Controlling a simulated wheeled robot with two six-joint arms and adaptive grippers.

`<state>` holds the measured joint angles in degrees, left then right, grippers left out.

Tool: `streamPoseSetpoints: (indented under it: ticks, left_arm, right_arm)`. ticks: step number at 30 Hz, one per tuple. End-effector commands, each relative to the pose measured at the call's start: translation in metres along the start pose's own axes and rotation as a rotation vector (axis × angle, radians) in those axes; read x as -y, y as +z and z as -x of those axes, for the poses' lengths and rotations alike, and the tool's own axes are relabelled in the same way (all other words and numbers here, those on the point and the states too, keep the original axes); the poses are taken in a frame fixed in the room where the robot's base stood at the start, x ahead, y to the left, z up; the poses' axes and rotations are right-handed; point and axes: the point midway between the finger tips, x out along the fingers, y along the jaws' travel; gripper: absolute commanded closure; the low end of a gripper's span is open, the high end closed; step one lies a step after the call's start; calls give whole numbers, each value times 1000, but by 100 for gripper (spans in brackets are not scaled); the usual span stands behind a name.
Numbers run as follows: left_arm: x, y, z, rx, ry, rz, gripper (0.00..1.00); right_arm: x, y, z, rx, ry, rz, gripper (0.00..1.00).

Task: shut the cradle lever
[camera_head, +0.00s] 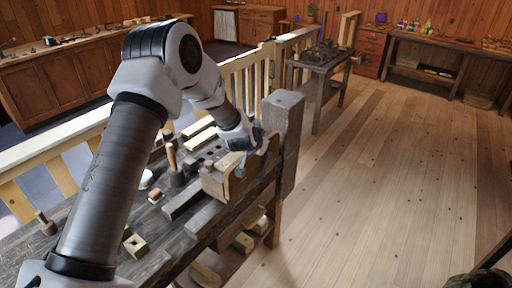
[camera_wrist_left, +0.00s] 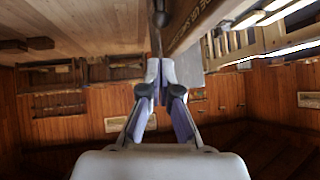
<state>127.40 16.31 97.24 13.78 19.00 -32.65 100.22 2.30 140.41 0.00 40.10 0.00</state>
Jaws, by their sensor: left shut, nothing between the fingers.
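The wooden cradle (camera_head: 213,183) sits at the right end of the near workbench, beside a thick upright post (camera_head: 286,125). A thin dark rod with a rounded knob, which looks like the cradle lever (camera_wrist_left: 157,38), rises just beyond my fingertips in the left wrist view. My left gripper (camera_head: 243,160) reaches over the bench to the cradle. In the left wrist view its fingers (camera_wrist_left: 160,68) are shut with nothing between them. Their tips are close to the rod; I cannot tell whether they touch it. The forearm and gripper hide part of the cradle. My right gripper is not in view.
The near workbench (camera_head: 95,240) carries loose wooden blocks (camera_head: 135,244) and a tool with an upright handle (camera_head: 172,158). A pale railing (camera_head: 253,85) runs behind it. A small bench (camera_head: 325,62) stands farther back. The plank floor (camera_head: 390,180) at right is clear.

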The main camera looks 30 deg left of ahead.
Motion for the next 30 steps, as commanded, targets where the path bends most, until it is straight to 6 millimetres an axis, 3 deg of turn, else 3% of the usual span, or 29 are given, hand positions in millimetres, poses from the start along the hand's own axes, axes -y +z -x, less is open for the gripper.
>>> streamPoseSetpoints:
  ticks: [4, 9, 25, 28, 30]
  left_arm:
    - [0, -2, 30, 0, 1, 1, 100]
    - [0, -4, 46, 0, 0, 0, 100]
    - [0, -3, 47, 2, 0, -1, 100]
    - [-4, 16, 36, 29, 2, -7, 100]
    - [-12, 47, 18, 76, 6, -27, 100]
  right_arm:
    - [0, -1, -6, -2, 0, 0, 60]
    - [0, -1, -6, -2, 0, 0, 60]
    - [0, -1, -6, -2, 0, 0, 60]
    - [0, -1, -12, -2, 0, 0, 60]
    - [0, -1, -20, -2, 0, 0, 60]
